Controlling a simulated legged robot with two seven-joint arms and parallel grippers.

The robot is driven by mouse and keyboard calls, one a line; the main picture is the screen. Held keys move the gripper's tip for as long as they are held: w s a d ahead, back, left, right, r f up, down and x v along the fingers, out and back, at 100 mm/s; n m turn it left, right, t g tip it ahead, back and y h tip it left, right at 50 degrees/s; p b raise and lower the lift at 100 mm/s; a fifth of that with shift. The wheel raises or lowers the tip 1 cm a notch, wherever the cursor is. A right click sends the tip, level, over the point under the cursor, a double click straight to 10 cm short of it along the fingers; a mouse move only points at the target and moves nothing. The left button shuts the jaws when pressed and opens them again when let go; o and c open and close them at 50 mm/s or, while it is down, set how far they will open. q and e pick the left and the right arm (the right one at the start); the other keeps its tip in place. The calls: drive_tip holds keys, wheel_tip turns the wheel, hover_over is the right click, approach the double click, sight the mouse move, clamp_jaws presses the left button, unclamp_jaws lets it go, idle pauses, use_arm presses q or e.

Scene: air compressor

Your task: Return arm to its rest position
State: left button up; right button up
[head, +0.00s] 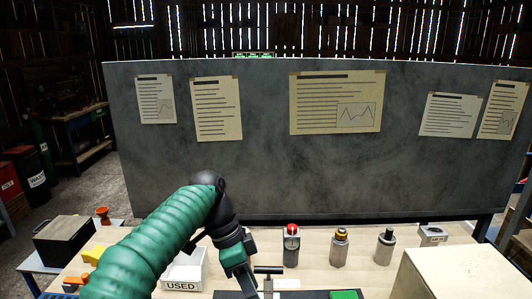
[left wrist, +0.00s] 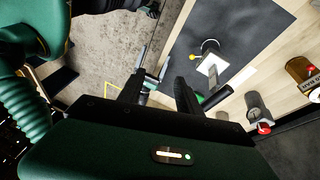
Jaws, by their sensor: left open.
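My left arm (head: 150,245), in a ribbed green sleeve, reaches in from the lower left of the head view over the workbench. My left gripper (head: 246,284) hangs pointing down near the front of the bench, its tips hard to make out there. In the left wrist view my left gripper (left wrist: 160,84) has its two dark fingers apart, with nothing held between them. A black T-shaped handle (head: 268,270) stands just right of it in the head view, apart or touching I cannot tell. My right gripper is in neither view.
The workbench (head: 320,275) holds a white bin marked USED (head: 184,270), a red-topped cylinder (head: 291,248), an amber-topped cylinder (head: 340,250), a dark-topped cylinder (head: 385,250) and a large pale box (head: 455,275). A dark grey panel (head: 265,170) with papers stands behind.

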use_arm(q)
drive_tip(key=s+a+f+n+t+y+p, duration=0.1)
drive_tip(key=s+a+f+n+t+y, duration=0.2)
drive_tip(key=s+a+f+n, duration=1.2)
wheel_tip(320, 180, down, 5)
drive_tip(key=shift+s+a+r+n+t+y+p, duration=0.15)
drive_tip(key=shift+s+a+n+t+y+p, duration=0.25)
drive_tip(key=shift+s+a+t, duration=0.6)
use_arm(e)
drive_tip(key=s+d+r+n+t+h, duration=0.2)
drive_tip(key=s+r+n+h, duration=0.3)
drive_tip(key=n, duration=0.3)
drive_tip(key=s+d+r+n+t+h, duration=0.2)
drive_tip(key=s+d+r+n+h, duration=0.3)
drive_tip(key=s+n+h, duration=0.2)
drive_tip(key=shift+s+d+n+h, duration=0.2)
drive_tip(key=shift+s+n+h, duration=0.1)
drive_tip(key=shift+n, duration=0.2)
use_arm(q)
drive_tip(key=shift+s+d+g, duration=0.1)
drive_tip(key=shift+d+g, duration=0.05)
drive_tip(key=shift+g, duration=0.25)
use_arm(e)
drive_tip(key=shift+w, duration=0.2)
use_arm(q)
drive_tip(key=shift+d, duration=0.1)
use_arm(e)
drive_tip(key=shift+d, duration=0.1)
